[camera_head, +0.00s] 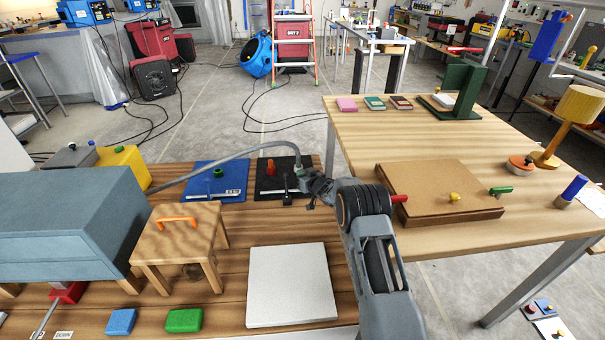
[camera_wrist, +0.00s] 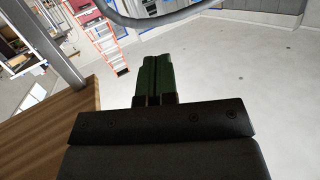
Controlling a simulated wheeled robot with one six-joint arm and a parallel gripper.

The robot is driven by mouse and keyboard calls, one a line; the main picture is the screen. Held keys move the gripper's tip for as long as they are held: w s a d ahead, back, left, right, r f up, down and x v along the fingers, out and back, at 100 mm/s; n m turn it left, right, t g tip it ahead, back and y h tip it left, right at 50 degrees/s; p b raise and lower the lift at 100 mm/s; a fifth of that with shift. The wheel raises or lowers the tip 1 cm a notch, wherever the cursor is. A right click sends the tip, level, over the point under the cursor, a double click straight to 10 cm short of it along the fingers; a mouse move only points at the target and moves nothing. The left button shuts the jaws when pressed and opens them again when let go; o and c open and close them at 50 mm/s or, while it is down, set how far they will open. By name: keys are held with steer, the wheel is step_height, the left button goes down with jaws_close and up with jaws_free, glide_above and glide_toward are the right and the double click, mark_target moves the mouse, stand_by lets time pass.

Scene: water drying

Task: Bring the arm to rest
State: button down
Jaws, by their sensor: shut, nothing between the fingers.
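My arm rises from the bottom right of the head view and bends at a dark ribbed joint. Its end, my gripper (camera_head: 305,174), points up and left above the back right of the low wooden bench (camera_head: 225,268). In the wrist view my gripper (camera_wrist: 153,75) has its two green fingers side by side, shut with nothing between them. The concrete floor (camera_wrist: 230,80) lies beyond the fingertips.
A grey hose (camera_head: 225,156) arches close to my gripper. A wooden stool (camera_head: 182,240), white slab (camera_head: 291,284) and blue-grey box (camera_head: 70,225) stand on the bench. The wooden table (camera_head: 450,135) at right holds a shallow brown box (camera_head: 436,188). A ladder (camera_head: 293,40) stands behind.

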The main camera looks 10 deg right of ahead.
steer(key=shift+s+r, duration=0.1)
stand_by(0.4)
steer(key=s+d+r+m+g+h+p, duration=0.15)
steer(key=s+r+p, duration=0.25)
steer(key=r, duration=0.5)
steer(key=s+d+r+m+h+p, duration=0.1)
steer(key=s+d+r+h+p, duration=0.25)
steer(key=r, duration=0.55)
steer(key=s+d+r+m+g+h+p, duration=0.1)
steer(key=s+d+r+h+p, duration=0.15)
steer(key=s+r, duration=0.45)
steer(key=s+r+g+p, duration=0.2)
steer(key=s+r+p, duration=0.1)
steer(key=s, duration=0.8)
steer(key=s+r+g+p, duration=0.3)
steer(key=s+r+p, duration=0.1)
steer(key=s, duration=0.6)
steer(key=s+a+r+g+p, duration=0.1)
steer(key=s+r+g+p, duration=0.2)
steer(key=s+r, duration=0.3)
steer(key=s+p, duration=0.1)
steer(key=s, duration=0.4)
steer(key=shift+s, duration=0.35)
steer(key=shift+m, duration=0.35)
